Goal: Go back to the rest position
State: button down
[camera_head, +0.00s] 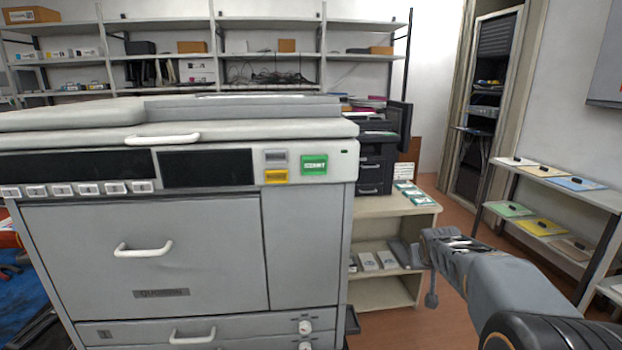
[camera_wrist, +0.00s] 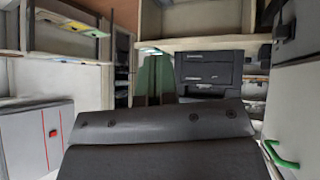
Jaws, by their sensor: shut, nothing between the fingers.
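My gripper (camera_head: 420,256) is in the head view at the right, at the end of my grey arm, which reaches in from the lower right corner. It is shut, with nothing seen in it. It hangs in the air, and in the picture it overlaps the right end of the low shelf unit. The large grey copier (camera_head: 160,240) fills the left and middle of the head view, with its front door and drawers closed. A dark grey part of my wrist fills the bottom of the wrist view, and the fingertips are hidden there.
A low shelf unit (camera_head: 385,292) with small boxes stands right of the copier, with a black printer (camera_head: 376,165) on it. Another shelf (camera_head: 545,176) with coloured pads is at the right wall. An open cabinet (camera_head: 483,110) stands behind. Brown floor (camera_head: 455,210) shows between them.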

jog(key=s+a+r+g+y+p, duration=0.1)
jog(key=s+a+g+p, duration=0.3)
jog(key=s, duration=0.7)
jog(key=s+a+r+g+y+p, duration=0.2)
jog(key=s+a+p, duration=0.2)
jog(key=s+a, duration=0.5)
jog(key=s+r+n+t+p, duration=0.1)
jog(key=s+r+p, duration=0.3)
jog(key=s+r, duration=0.1)
jog(key=shift+s+a+r+n+t, duration=0.2)
jog(key=shift+r+n+t, duration=0.1)
jog(key=shift+r, duration=0.1)
